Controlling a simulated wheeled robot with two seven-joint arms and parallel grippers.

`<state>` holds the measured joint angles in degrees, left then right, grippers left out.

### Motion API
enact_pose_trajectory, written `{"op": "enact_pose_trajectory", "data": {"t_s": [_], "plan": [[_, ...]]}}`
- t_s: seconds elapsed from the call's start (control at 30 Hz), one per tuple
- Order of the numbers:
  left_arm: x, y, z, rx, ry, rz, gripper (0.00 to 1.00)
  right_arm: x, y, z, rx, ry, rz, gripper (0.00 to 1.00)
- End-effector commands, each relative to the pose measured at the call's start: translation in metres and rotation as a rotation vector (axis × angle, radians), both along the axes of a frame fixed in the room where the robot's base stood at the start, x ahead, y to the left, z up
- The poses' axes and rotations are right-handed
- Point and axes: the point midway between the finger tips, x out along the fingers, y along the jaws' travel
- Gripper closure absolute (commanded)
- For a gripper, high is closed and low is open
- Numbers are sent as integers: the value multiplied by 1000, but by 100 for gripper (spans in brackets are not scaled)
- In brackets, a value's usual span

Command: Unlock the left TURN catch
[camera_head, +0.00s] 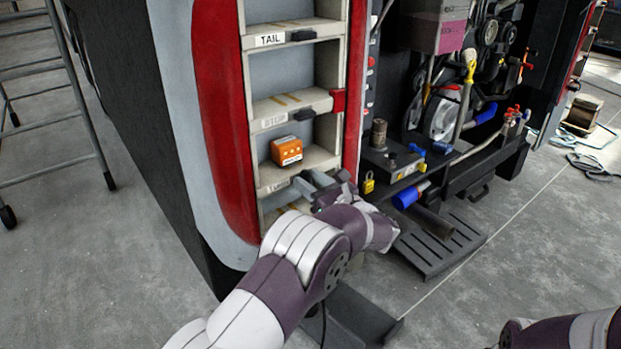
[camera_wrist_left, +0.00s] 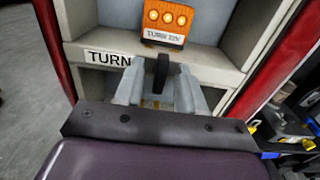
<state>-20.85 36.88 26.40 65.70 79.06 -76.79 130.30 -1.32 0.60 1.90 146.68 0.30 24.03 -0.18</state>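The TURN shelf label (camera_wrist_left: 107,59) is on a shelf front in the left wrist view. The dark TURN catch (camera_wrist_left: 162,72) is just right of it, standing upright. My left gripper (camera_wrist_left: 161,80) reaches this shelf front with one grey finger on each side of the catch. A narrow gap seems to show beside the catch, so the fingers look open; contact is unclear. In the head view my left gripper (camera_head: 318,184) is at the shelf, and its wrist hides the catch. An orange unit (camera_head: 287,151) sits on the shelf above the label. My right gripper is out of frame.
Higher shelves carry a TAIL label (camera_head: 270,40) with a black sideways catch (camera_head: 303,35), and another black sideways catch (camera_head: 304,114). A red block (camera_head: 338,100) is at the right. Machinery with a yellow padlock (camera_head: 368,183) stands right.

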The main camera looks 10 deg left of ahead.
Motion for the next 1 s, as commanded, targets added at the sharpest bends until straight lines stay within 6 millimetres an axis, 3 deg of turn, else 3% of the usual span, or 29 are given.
{"op": "enact_pose_trajectory", "data": {"t_s": [0.3,0.4,0.43,1.0], "plan": [[4,4,0,0,0,-1,61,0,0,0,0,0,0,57],[3,4,0,0,0,-1,93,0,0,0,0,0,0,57],[3,4,0,0,0,-1,100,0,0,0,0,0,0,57],[4,4,-4,84,108,0,100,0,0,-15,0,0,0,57]]}}
